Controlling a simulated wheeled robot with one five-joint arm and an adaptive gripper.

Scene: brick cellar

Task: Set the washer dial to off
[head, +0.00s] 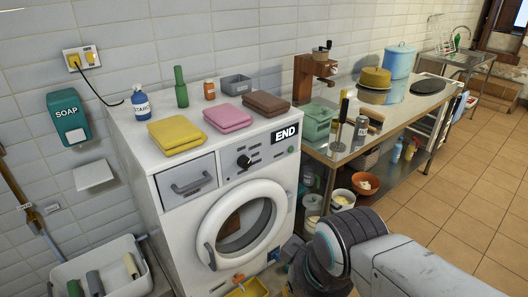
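The white washer (170,222) stands against the tiled wall, left of centre in the head view. Its dial (244,162) is a dark round knob on the front panel, above the round door (238,228). The panel's display (285,133) reads END. The dial's pointer direction is too small to tell. My arm comes in from the lower right, in front of the washer's right side. My gripper's fingers cannot be made out, so whether it is open or shut does not show. The arm is apart from the dial.
Folded yellow (177,136), pink (228,118) and brown cloths lie on the washer top with bottles behind. A metal table (337,155) with kitchenware adjoins on the right. A tub (100,268) stands at lower left. A yellow container (246,288) is below the door. Tiled floor (450,210) is clear at right.

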